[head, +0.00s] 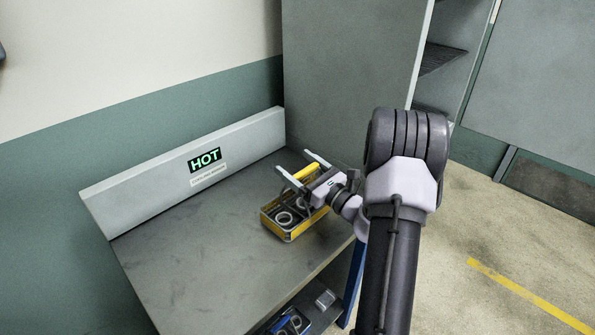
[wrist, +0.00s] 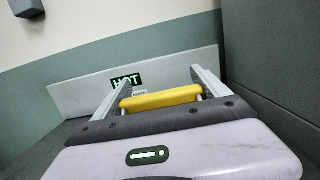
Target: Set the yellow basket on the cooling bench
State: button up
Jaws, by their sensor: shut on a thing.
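The yellow basket (head: 291,236) is at the right part of the cooling bench (head: 190,265), with several metal rings inside. I cannot tell whether its base touches the bench top. My gripper (head: 302,167) is above the basket, its two fingers on either side of the yellow handle. In the wrist view my gripper (wrist: 160,83) is shut on the yellow handle (wrist: 161,98), which spans between the fingers. The basket's body is hidden in the wrist view. The bench has a back panel with a green HOT sign (head: 205,160).
A tall grey cabinet (head: 345,70) stands behind the bench's right end. Small items (head: 290,323) lie on a lower shelf under the bench. The left and middle of the bench top are clear. A yellow line (head: 525,295) marks the floor at right.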

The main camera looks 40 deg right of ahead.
jog(key=shift+r, duration=0.2)
jog(key=shift+f, duration=0.15)
jog(key=o, duration=1.9)
